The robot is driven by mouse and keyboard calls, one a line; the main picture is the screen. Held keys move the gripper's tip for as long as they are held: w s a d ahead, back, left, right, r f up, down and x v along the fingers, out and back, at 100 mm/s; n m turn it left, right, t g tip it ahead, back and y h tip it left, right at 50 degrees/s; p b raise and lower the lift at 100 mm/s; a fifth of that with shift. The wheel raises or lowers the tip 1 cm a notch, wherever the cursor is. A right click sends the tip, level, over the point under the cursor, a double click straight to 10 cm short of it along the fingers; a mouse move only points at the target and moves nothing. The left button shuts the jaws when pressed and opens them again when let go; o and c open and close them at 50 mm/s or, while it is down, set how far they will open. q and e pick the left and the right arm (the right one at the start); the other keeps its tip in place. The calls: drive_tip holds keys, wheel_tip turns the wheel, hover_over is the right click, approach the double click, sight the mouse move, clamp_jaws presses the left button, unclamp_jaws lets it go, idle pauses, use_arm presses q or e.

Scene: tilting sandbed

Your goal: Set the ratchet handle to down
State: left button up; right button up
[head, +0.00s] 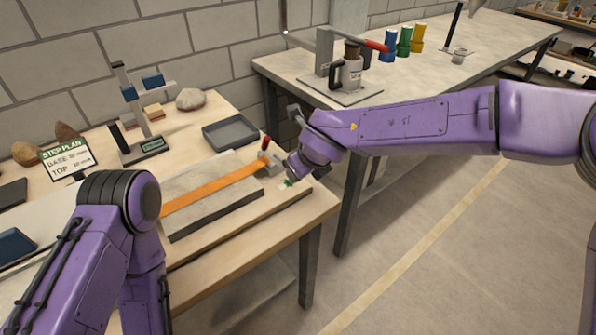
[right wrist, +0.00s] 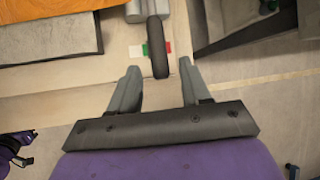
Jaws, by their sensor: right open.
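The ratchet (head: 270,163) is a small grey block at the right end of an orange strap (head: 215,186), at the table's right end. Its red-tipped handle (head: 265,144) stands up from it in the head view. In the right wrist view the handle (right wrist: 157,47) is a dark bar, running from the grey block (right wrist: 147,10) over a green, white and red mark (right wrist: 167,47). My right gripper (right wrist: 158,70) is open, its fingertips on either side of the handle's near end, with no clear contact. My left arm is at the lower left of the head view; its gripper is out of sight.
A grey slab (head: 215,217) lies under the strap. A dark tray (head: 230,132), a gauge stand (head: 140,115) and a STEP PLAN sign (head: 67,158) stand behind. A second bench (head: 450,75) is to the right. The floor between is clear.

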drive_tip(key=v, duration=0.6)
